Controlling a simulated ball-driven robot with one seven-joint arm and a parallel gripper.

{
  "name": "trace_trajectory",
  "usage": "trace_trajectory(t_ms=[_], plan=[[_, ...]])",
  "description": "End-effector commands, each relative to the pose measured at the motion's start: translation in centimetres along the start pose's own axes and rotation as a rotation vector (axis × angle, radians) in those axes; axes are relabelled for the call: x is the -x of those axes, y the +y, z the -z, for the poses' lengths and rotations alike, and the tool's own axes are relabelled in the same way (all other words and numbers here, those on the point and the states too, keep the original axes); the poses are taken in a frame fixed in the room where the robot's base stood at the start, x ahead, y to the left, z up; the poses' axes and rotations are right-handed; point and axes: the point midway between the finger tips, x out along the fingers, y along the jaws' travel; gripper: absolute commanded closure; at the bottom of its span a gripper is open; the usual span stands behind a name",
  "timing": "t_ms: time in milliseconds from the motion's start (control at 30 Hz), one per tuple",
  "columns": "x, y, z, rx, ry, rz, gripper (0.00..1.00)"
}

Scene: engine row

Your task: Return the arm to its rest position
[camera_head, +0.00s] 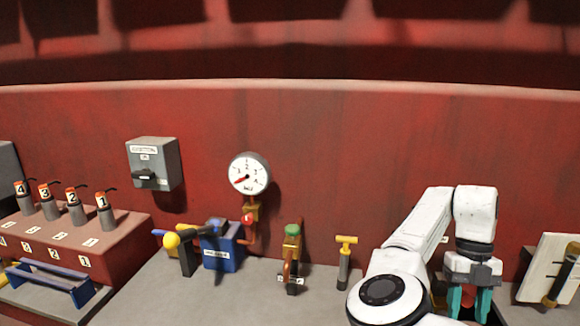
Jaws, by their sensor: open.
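My white arm (400,270) rises from the lower right of the head view and bends over the grey bench. My gripper (469,304) hangs from its end, pointing down, at the right. Its teal fingers are apart. Something red shows between or behind the fingers; I cannot tell whether they touch it. The fingertips are close to the bottom edge of the picture.
Left of my arm stand a yellow T-handle (346,241), a green-topped valve (292,250) and a blue box (222,248) with a yellow-knobbed lever (171,241). A gauge (249,174) hangs on the red wall. A white panel (548,265) stands right of my gripper.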

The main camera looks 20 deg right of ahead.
Motion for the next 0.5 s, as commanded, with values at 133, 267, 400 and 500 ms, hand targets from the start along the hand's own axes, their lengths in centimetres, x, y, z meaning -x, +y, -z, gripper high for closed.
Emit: trace_trajectory(t_ms=[133, 267, 400, 500], plan=[[-0.5, -0.5, 0.0, 0.021, -0.006, 0.013, 0.53], [-1.2, -1.3, 0.1, 0.057, -0.019, 0.033, 0.53], [-2.1, -2.2, 0.1, 0.107, -0.034, 0.060, 0.53], [-3.0, -3.1, 0.2, 0.158, -0.047, 0.088, 0.53]])
